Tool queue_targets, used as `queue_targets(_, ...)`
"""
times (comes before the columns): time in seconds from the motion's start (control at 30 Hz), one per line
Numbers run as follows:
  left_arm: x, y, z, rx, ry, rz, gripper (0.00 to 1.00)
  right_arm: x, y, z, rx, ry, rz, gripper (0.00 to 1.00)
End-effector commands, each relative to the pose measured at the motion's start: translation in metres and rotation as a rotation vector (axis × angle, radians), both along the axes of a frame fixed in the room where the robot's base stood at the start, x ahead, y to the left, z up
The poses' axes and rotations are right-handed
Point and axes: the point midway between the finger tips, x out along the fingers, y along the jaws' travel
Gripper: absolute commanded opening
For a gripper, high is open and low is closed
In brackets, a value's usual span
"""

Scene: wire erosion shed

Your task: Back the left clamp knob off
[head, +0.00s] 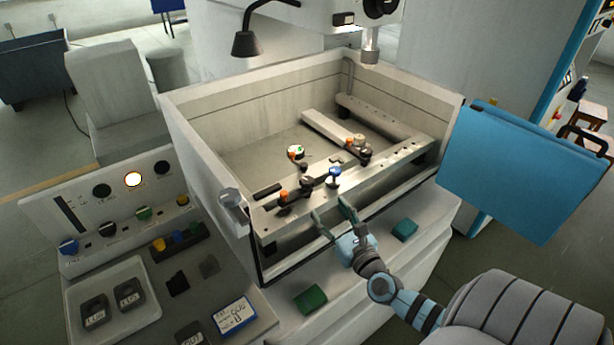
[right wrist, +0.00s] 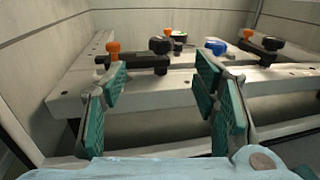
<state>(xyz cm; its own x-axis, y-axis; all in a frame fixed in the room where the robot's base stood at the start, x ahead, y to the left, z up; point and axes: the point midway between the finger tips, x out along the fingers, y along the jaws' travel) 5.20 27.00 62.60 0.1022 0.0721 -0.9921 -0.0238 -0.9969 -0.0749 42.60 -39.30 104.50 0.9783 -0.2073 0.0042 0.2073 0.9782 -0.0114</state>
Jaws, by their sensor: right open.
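The left clamp (head: 297,191) lies on the front rail of the open tank, a dark bar with an orange knob (head: 283,196) and a black knob (head: 307,182). In the right wrist view its orange knob (right wrist: 113,48) stands at left and its black knob (right wrist: 160,45) between my fingers, farther off. A blue knob (head: 335,172) stands on the rail to the right. My right gripper (head: 333,211) is open and empty at the rail's near side, its green-padded fingers apart, touching no knob. My left gripper is not in view.
The tank walls (head: 205,140) enclose the rails. A second clamp (head: 357,153) with an orange knob sits at right. A lamp head (head: 246,44) and a nozzle (head: 370,48) hang above. Green blocks (head: 310,299) lie on the front ledge. A blue panel (head: 515,170) stands at right.

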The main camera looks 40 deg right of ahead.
Motion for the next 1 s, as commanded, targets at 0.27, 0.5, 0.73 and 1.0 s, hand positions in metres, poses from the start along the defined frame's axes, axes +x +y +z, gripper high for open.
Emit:
queue_targets(0.27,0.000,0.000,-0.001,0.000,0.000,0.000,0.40,0.070,-0.015,0.000,0.005,-0.003,-0.003,0.55)
queue_targets(0.5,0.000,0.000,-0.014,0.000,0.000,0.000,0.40,0.121,-0.026,-0.005,0.009,-0.001,-0.002,0.55)
queue_targets(0.73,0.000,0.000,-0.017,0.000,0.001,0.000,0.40,0.134,-0.029,-0.003,0.010,0.002,-0.002,0.55)
queue_targets(1.0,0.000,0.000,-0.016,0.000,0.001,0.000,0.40,0.133,-0.029,-0.002,0.011,0.002,-0.001,0.37)
